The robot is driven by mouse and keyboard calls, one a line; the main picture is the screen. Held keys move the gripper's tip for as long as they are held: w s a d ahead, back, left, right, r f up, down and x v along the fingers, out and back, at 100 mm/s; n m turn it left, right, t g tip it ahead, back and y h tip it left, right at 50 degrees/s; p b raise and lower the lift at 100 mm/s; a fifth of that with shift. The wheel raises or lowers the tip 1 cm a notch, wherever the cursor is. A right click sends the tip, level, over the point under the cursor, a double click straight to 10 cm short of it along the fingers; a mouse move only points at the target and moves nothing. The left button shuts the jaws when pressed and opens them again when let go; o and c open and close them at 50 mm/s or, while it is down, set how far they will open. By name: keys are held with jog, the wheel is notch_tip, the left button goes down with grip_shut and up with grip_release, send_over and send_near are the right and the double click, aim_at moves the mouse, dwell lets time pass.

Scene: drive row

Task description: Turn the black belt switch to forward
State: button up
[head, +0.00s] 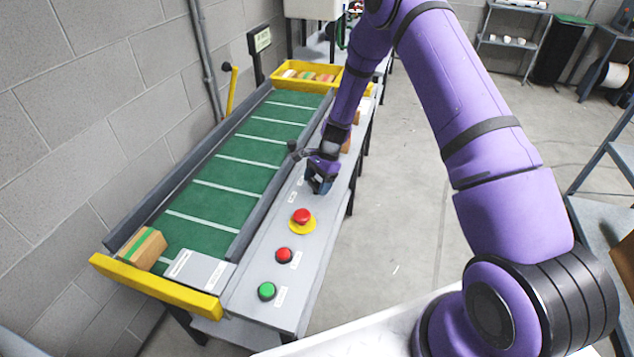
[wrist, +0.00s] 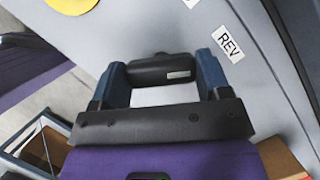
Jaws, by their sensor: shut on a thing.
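The black belt switch (wrist: 150,71) shows in the wrist view as a rounded black bar with a small pale mark toward its right end. My gripper (wrist: 162,69) has one blue finger at each end of the bar and is shut on it. A white label reading REV (wrist: 230,43) is on the grey panel up and right of the switch. In the head view my gripper (head: 320,181) is down at the control panel (head: 262,257), beyond the red buttons, and hides most of the switch. I cannot tell which setting the switch is at.
A red mushroom button (head: 302,216) on a yellow base, a red button (head: 284,255) and a green button (head: 267,291) lie nearer on the panel. The green belt (head: 222,201) runs along its left, with a carton (head: 143,248) at the near end and a yellow bin (head: 284,83) beyond.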

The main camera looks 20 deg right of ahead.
jog(key=n+g+h, duration=0.1)
jog(key=n, duration=0.3)
jog(key=shift+w, duration=0.1)
jog(key=n+g+h, duration=0.1)
jog(key=n, duration=0.3)
jog(key=shift+a, duration=0.1)
jog(key=n, duration=0.2)
jog(key=n+g+h, duration=0.1)
jog(key=n, duration=0.1)
jog(key=shift+h, duration=0.3)
jog(key=shift+n+h, duration=0.7)
jog(key=shift+n, duration=1.4)
jog(key=o, duration=0.9)
jog(key=shift+w+a+r, duration=0.1)
jog(key=shift+r, duration=0.05)
jog(key=v, duration=1)
jog(key=shift+w+a+r, duration=0.1)
jog(key=shift+w+r, duration=0.05)
jog(key=shift+r, duration=0.1)
